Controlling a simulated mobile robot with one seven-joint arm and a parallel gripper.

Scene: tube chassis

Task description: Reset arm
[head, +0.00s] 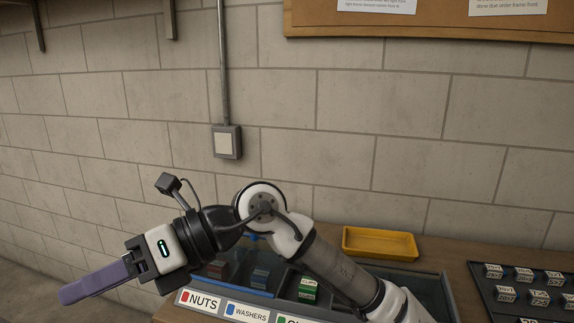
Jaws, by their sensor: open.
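My arm reaches up and to the left from the lower right, bent at a round joint in the middle. My gripper (93,286) is at the lower left, pointing left and slightly down, in front of the block wall. A long purple piece extends from its dark mount, seen from the side. The gap between the fingers is hidden from this angle, and I see no object held. The gripper is clear of the bench and touches nothing visible.
A bench holds a compartment tray with labels NUTS (200,301) and WASHERS (246,313), partly behind my arm. A yellow bin (380,244) stands behind it. A dark rack (525,287) of labelled pieces is at right. A switch box (227,142) is on the wall.

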